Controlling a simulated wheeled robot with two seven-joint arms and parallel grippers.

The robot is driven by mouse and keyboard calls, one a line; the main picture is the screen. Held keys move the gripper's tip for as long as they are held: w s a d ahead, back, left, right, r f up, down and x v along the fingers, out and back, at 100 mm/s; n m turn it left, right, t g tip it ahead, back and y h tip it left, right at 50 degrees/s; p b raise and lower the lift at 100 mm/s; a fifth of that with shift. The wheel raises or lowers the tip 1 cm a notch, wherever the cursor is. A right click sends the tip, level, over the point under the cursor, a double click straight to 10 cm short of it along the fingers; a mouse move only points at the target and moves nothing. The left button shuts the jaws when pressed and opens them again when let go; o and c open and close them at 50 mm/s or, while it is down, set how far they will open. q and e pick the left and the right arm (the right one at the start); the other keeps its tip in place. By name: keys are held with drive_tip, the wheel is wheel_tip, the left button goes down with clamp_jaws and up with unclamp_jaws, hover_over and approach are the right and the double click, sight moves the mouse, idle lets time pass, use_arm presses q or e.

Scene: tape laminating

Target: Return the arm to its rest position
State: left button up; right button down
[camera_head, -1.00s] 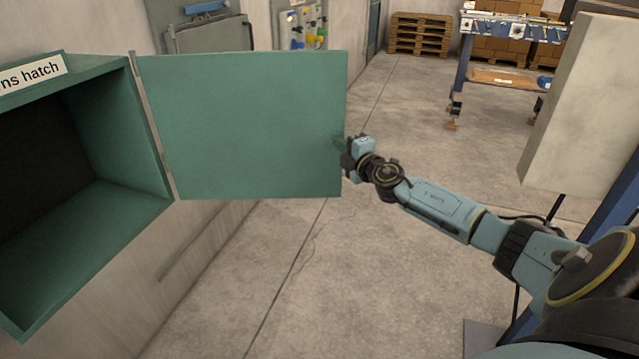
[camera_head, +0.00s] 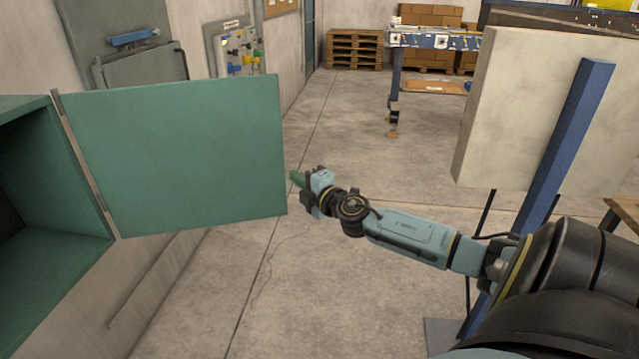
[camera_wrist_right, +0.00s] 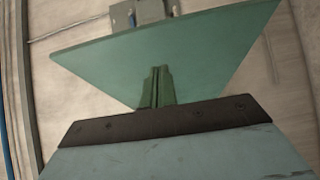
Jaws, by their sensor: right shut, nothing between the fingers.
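My right arm (camera_head: 410,232) reaches in from the right in the head view. Its gripper (camera_head: 298,178) is shut and empty, just right of the free edge of the green hatch door (camera_head: 180,155), with a small gap showing between them. In the right wrist view the shut green fingers (camera_wrist_right: 158,88) point towards the door panel (camera_wrist_right: 190,50), which lies beyond them. The door stands wide open on its hinge at the left. The green hatch box (camera_head: 50,200) is partly cut off at the left edge. My left gripper is not in view.
A pale panel (camera_head: 535,110) and a blue post (camera_head: 565,155) stand close to my right arm. A table (camera_head: 435,40), pallets (camera_head: 355,48) and cartons (camera_head: 430,15) are at the back. The concrete floor (camera_head: 350,130) in the middle is clear.

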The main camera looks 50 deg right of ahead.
drive_tip(key=s, duration=0.3)
drive_tip(key=s+d, duration=0.1)
drive_tip(key=s, duration=0.1)
drive_tip(key=shift+s+r+b, duration=0.1)
drive_tip(key=shift+s+b, duration=0.2)
drive_tip(key=shift+b, duration=0.05)
drive_tip(key=s+d+f+m+g+h, duration=0.1)
drive_tip(key=s+d+f+m+g, duration=0.15)
drive_tip(key=f, duration=0.75)
drive_tip(key=s+d+f+m+g+h, duration=0.1)
drive_tip(key=s+f+m+g, duration=0.2)
drive_tip(key=f, duration=0.8)
drive_tip(key=s+a+f+m+g, duration=0.35)
drive_tip(key=s+f, duration=0.65)
drive_tip(key=f, duration=0.6)
drive_tip(key=s+a+f+m+g+y+b, duration=0.1)
drive_tip(key=s+a+f+m+g+y, duration=0.2)
drive_tip(key=s+a+f, duration=0.8)
drive_tip(key=s+a+f+m+g, duration=0.1)
drive_tip(key=s+a+f+g, duration=0.1)
drive_tip(key=s+a+f, duration=0.2)
drive_tip(key=s+a+f+m+g+y, duration=0.1)
drive_tip(key=s+a+f, duration=0.4)
drive_tip(key=s+a, duration=0.6)
drive_tip(key=s+g, duration=0.1)
drive_tip(key=s, duration=0.2)
drive_tip(key=shift+s+f+g+b, duration=0.25)
drive_tip(key=shift+g+b, duration=0.05)
drive_tip(key=shift+g, duration=0.1)
